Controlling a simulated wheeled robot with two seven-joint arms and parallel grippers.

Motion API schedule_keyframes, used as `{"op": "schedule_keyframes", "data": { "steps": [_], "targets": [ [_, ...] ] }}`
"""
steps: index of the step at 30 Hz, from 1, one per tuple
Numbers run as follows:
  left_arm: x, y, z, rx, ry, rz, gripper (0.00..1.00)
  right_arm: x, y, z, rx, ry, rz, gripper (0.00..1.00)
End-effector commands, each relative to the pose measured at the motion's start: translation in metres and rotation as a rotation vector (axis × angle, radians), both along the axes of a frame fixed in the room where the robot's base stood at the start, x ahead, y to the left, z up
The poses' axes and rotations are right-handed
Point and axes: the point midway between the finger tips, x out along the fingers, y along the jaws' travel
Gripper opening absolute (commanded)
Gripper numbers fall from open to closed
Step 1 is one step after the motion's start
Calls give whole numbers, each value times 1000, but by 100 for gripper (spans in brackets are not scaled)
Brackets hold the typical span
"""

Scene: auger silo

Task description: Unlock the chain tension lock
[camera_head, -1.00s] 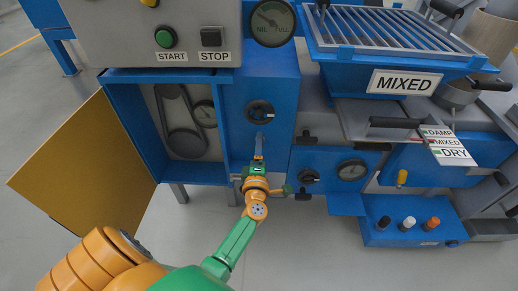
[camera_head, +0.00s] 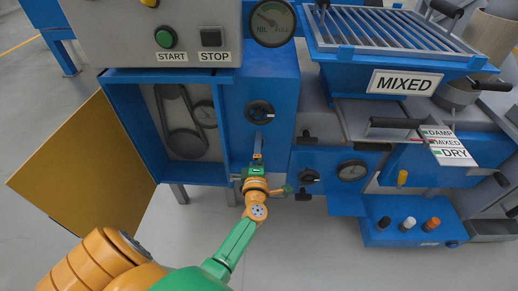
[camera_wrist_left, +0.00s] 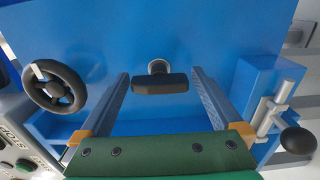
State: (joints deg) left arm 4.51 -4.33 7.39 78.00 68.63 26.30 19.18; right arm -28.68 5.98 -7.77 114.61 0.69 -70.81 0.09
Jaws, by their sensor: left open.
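My left gripper (camera_head: 258,142) is at the blue panel (camera_head: 280,90), just below a black handwheel (camera_head: 260,110). In the left wrist view its two grey fingers (camera_wrist_left: 160,88) are spread apart. A black T-handle (camera_wrist_left: 160,84) on a round metal stem lies between them, with clear space on both sides, so it is not gripped. In the head view this handle is hidden or too small to make out. The handwheel also shows at the left of the wrist view (camera_wrist_left: 55,88). No label shows which control is the chain tension lock. My right gripper is not in view.
A metal bolt with a black ball knob (camera_wrist_left: 298,140) sits right of the fingers in the wrist view.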

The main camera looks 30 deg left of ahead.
Motion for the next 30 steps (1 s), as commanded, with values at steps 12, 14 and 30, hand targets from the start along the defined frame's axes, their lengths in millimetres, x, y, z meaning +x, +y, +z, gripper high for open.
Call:
{"op": "schedule_keyframes", "data": {
  "steps": [12, 14, 30],
  "targets": [
    [-59, -36, 0, -2, 2, 0, 100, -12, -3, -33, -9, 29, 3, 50],
    [-60, -37, 0, -2, 1, 0, 100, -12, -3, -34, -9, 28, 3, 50],
    [-50, -113, -30, 325, 247, -444, 100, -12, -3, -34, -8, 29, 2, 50]
  ]
}}
